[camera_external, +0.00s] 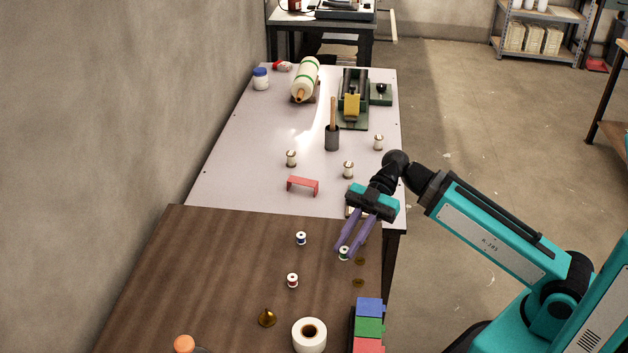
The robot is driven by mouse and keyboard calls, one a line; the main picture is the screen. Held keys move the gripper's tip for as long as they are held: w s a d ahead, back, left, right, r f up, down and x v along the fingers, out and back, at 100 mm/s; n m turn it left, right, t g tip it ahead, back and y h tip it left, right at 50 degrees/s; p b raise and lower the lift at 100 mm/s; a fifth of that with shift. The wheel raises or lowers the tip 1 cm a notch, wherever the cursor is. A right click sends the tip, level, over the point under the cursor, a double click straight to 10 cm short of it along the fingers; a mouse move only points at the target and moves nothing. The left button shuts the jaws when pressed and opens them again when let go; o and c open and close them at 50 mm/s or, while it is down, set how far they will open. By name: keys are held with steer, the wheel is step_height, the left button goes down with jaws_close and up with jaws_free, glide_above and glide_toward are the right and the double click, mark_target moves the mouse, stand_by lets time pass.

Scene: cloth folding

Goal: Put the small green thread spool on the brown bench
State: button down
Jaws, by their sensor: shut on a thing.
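The small green thread spool (344,253) is at the tips of my gripper (345,249), over the right part of the brown bench (220,262). My gripper points down with its purple fingers shut on the spool. The fingers hide part of the spool. I cannot tell whether the spool touches the bench top or hangs just above it.
A blue spool (301,238) and a red spool (292,280) stand left of my gripper. Small brass discs (359,282) lie close by on the right. A white roll (309,335) and coloured blocks (369,327) are at the front.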

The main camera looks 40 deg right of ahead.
steer(key=shift+w+a+r+p, duration=0.1)
steer(key=shift+w+a+p, duration=0.25)
steer(key=shift+p, duration=2.35)
steer(key=w+a+p, duration=0.1)
steer(key=w+p, duration=0.1)
steer(key=p, duration=0.3)
steer(key=shift+w+a, duration=0.15)
steer(key=shift+a, duration=0.25)
glide_above(301, 258)
steer(key=shift+f+p, duration=0.3)
steer(key=shift+f, duration=0.4)
steer(key=shift+f, duration=1.75)
steer(key=shift+f, duration=0.15)
steer(key=c, duration=1.6)
jaws_free()
steer(key=shift+c, duration=0.2)
